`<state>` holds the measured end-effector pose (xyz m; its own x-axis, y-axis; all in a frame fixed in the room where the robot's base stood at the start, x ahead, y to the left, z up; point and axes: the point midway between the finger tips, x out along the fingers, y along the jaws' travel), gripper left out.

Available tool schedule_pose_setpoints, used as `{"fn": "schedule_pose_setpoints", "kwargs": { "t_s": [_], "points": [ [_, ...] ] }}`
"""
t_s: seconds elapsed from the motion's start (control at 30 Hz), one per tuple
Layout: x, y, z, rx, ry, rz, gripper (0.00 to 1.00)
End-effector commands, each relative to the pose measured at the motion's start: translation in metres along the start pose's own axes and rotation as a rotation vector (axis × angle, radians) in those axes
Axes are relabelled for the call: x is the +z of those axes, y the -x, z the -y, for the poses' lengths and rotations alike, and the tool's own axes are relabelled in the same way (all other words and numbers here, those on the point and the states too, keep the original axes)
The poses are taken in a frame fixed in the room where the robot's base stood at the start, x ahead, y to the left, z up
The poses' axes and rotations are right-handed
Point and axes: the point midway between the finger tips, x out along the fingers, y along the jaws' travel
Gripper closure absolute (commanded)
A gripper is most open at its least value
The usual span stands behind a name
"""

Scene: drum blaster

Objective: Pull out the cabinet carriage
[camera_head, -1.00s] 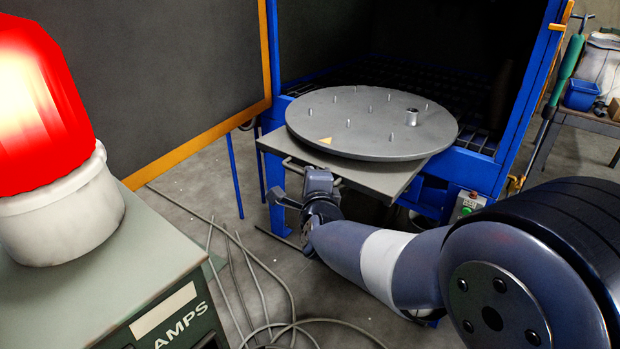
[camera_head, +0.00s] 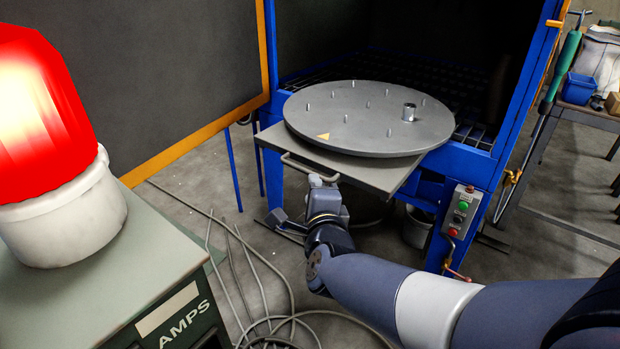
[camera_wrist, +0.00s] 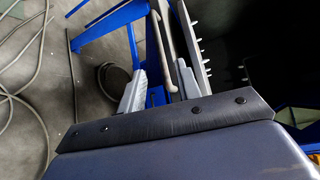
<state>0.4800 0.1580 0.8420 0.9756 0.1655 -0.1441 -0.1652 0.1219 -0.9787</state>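The cabinet carriage is a grey plate (camera_head: 380,178) bearing a round turntable (camera_head: 370,135) with several pins. It sticks partly out of the blue cabinet's open front. Its bar handle (camera_head: 305,166) is on the front edge; the handle also shows in the wrist view (camera_wrist: 167,38). My gripper (camera_head: 320,181) is at the handle's right end, just in front of the plate. In the wrist view, my gripper's (camera_wrist: 158,90) two pale fingers are apart. The handle's bar runs down between them, closer to the right finger. Whether a finger touches it I cannot tell.
The cabinet door (camera_head: 190,75) stands open at the left. A button box (camera_head: 461,212) is on the cabinet's right post. Cables (camera_head: 255,285) lie on the floor. A grey-green machine with a red lamp (camera_head: 40,120) fills the left foreground.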

Motion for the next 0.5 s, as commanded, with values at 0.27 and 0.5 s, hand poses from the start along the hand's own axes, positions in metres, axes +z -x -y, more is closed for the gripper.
{"fn": "schedule_pose_setpoints", "kwargs": {
  "t_s": [0.27,0.5],
  "points": [
    [0.0,0.027,0.0,0.0,0.0,0.0,0.67],
    [0.0,0.029,0.0,0.0,0.001,-0.001,0.67]
  ]
}}
